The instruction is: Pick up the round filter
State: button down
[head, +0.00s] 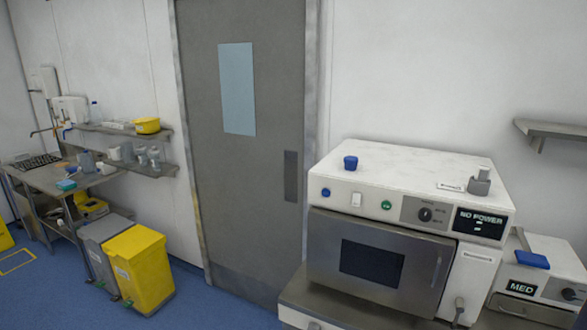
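A small round blue piece (350,162), which looks like the round filter, sits upright on the white top of the sterilizer-like machine (372,192), near its left front edge. Nothing touches it. A grey cylindrical part (480,182) stands on the same top at the right, next to a small white label. My gripper is not in view.
A closed grey door (240,150) stands behind. Yellow (140,268) and grey bins and a cluttered metal bench are at the left.

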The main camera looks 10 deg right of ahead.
aim_at(482, 174)
jog(key=l+z, duration=0.15)
jog(key=z, duration=1)
jog(key=i+j, duration=0.1)
jog(key=j, duration=0.05)
